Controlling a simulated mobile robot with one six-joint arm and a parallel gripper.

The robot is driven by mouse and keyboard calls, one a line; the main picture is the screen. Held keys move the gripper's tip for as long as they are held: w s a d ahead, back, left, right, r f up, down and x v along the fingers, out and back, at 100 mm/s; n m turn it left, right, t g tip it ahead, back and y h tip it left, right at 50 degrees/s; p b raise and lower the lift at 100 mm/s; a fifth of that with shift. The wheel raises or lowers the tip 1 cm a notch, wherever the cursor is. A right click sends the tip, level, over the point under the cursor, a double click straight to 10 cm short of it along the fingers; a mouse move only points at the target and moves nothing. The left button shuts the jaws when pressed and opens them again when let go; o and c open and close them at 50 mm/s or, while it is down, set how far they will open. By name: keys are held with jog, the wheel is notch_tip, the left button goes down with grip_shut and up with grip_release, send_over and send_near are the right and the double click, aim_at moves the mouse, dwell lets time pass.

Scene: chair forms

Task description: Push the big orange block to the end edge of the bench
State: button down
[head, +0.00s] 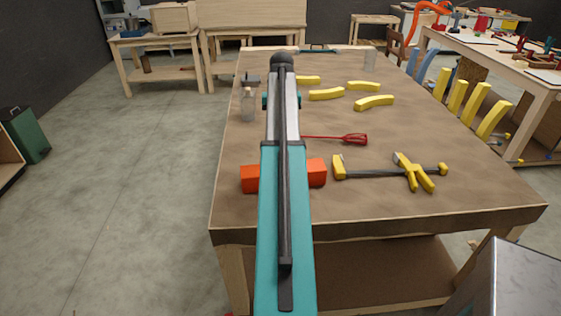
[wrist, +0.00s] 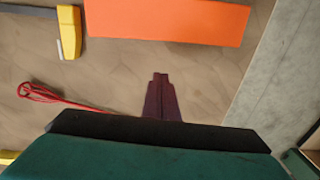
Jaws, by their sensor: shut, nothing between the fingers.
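The big orange block (head: 249,179) lies across the bench (head: 400,205) near its near end, left of centre, with my arm hiding its middle in the head view. A strip of bare bench lies between the block and the near edge. In the wrist view the block (wrist: 170,20) spans the top. My gripper (wrist: 161,78) points down with its dark fingers shut and empty. It appears beyond the block, on the side away from the near edge, with a visible gap between them in the picture. In the head view my arm hides the fingers.
A bar clamp with yellow jaws (head: 420,172) lies right of the block, and a red whisk (head: 353,139) behind it. Several yellow curved pieces (head: 374,102) and a clear bottle (head: 248,105) are farther back. The floor (wrist: 285,60) shows past the bench's side edge.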

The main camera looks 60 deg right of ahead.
jog(key=shift+w+a, duration=0.1)
jog(key=shift+w, duration=0.05)
jog(key=shift+f, duration=0.15)
jog(key=shift+f+p, duration=1.5)
jog(key=shift+f, duration=3.15)
jog(key=shift+a+f, duration=0.25)
jog(key=shift+s+a+p, duration=0.95)
jog(key=shift+s+a, duration=0.2)
jog(key=shift+a, duration=0.25)
